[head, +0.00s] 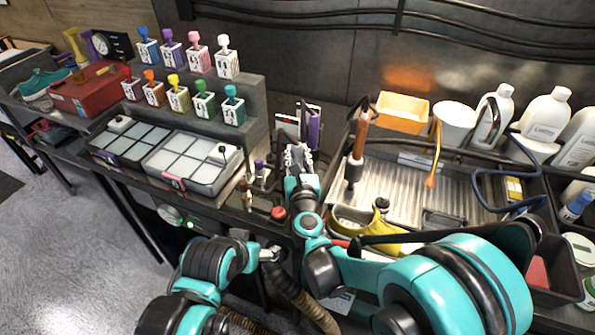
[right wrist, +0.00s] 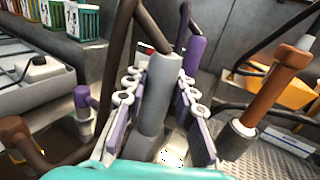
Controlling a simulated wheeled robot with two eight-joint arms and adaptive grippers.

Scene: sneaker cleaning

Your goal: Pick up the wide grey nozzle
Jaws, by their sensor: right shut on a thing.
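The wide grey nozzle (right wrist: 163,88) stands upright between the fingers of my right gripper (right wrist: 158,95) in the right wrist view. The fingers are shut on it, one on each side, and a dark hose rises from its top. In the head view my right gripper (head: 298,158) is at the back of the bench, left of the ribbed metal sink; the nozzle is hard to make out there. A purple tool (right wrist: 195,50) stands just behind the nozzle. My left gripper (head: 268,253) is low in front of the bench edge; its fingers are too small to read.
A brown-handled tool (head: 358,150) stands right of my right gripper, by the ribbed sink (head: 400,190). Partitioned trays (head: 190,163) and a stepped rack of coloured bottles (head: 262,95) are on the left. A small purple-topped fitting (right wrist: 83,100) stands close on the left.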

